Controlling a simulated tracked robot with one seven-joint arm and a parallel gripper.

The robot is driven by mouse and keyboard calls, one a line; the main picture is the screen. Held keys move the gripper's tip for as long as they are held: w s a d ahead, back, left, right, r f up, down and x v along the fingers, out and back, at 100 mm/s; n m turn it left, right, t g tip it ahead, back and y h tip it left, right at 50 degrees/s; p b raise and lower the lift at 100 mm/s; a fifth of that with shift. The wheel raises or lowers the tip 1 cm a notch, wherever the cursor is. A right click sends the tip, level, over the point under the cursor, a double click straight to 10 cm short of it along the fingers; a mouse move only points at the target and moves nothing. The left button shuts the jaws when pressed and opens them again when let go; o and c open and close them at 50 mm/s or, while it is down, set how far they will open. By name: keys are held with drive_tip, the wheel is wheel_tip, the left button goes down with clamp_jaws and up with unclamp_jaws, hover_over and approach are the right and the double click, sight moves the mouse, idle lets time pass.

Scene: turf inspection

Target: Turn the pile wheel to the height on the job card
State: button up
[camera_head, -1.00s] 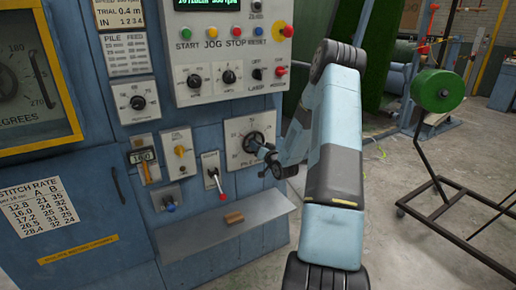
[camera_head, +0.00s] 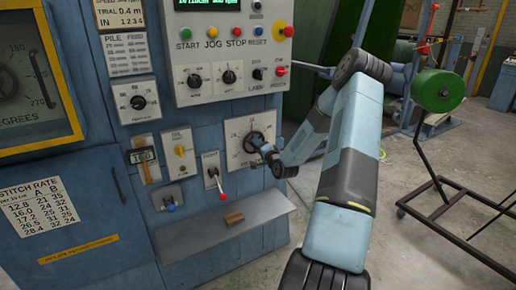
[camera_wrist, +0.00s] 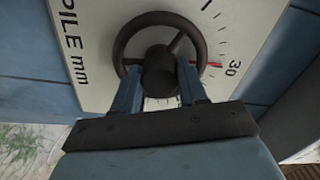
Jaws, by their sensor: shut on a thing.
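The pile wheel (camera_head: 257,135) is a dark spoked handwheel on a white plate, low on the blue machine. In the wrist view the wheel (camera_wrist: 122,40) shows from close up, beside the lettering "PILE mm". A short red mark (camera_wrist: 215,64) at its rim points close to the 30. My gripper (camera_wrist: 160,82) is shut on the wheel's central hub (camera_wrist: 160,68), one finger on each side. In the head view my gripper (camera_head: 265,150) is small at the wheel.
A red-tipped lever (camera_head: 214,181) and other knobs sit to the left. A trolley frame with a green roll (camera_head: 438,90) stands right of my arm, with open floor between.

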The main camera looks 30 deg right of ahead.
drive_tip(key=shift+s+d+f+m, duration=0.15)
drive_tip(key=shift+f+m, duration=0.1)
drive_tip(key=shift+m, duration=0.15)
drive_tip(key=o, duration=0.8)
drive_tip(key=shift+o, duration=1.3)
drive_tip(key=shift+r, duration=0.15)
drive_tip(key=s, duration=1.3)
drive_tip(key=shift+s+d, duration=0.15)
drive_tip(key=shift+s, duration=0.15)
